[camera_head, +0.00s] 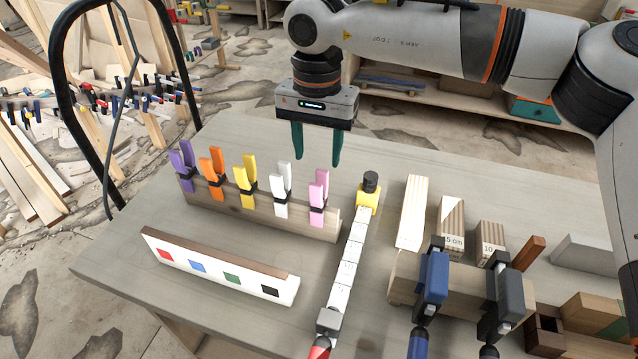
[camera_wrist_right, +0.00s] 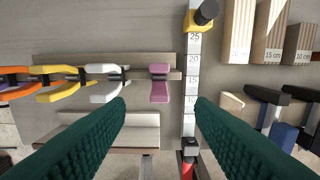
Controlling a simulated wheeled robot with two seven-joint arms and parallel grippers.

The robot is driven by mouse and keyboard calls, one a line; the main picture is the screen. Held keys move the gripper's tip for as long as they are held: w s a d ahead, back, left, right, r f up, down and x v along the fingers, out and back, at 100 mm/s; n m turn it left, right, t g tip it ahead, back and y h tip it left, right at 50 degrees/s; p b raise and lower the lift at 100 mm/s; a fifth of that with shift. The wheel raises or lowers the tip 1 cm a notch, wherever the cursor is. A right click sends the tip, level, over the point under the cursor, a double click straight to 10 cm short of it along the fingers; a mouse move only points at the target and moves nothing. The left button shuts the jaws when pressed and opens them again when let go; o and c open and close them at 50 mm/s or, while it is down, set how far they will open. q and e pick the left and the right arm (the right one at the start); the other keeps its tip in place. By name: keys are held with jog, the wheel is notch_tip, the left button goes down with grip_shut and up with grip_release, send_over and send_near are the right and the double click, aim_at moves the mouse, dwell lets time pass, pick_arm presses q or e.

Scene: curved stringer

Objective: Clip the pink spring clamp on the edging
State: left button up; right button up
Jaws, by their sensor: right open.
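The pink spring clamp (camera_head: 318,197) sits at the right end of a wooden rail (camera_head: 262,217), in a row with purple, orange, yellow and white clamps. In the right wrist view the pink clamp (camera_wrist_right: 160,84) lies between my fingers, further off. My right gripper (camera_head: 317,160) is open and empty above the rail, with dark green fingers pointing down. The edging appears to be the brown strip (camera_head: 215,252) on the white board (camera_head: 220,276) with red, blue, green and black squares, in front of the rail. My left gripper is not in view.
A ruler bar clamp (camera_head: 345,262) with a yellow head lies right of the rail. Wooden blocks (camera_head: 450,222) marked with lengths stand further right. Blue (camera_head: 433,277) and black clamps grip a curved wooden piece (camera_head: 462,287).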

jog(key=p, duration=0.2)
send_over(317, 206)
jog(key=f, duration=0.5)
jog(key=shift+w+d+f, duration=0.1)
jog(key=shift+w, duration=0.1)
jog(key=shift+f, duration=0.35)
jog(key=shift+w+f, duration=0.1)
jog(key=shift+f, duration=0.15)
notch_tip(317, 206, down, 4)
jog(key=p, duration=0.2)
jog(key=shift+f+p, duration=0.2)
jog(key=shift+p, duration=0.1)
jog(key=shift+f, duration=0.25)
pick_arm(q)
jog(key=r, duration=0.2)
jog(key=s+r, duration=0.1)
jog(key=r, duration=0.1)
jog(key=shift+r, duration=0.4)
pick_arm(e)
jog(key=shift+c, duration=0.7)
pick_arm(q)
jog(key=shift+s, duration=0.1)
pick_arm(e)
grip_shut()
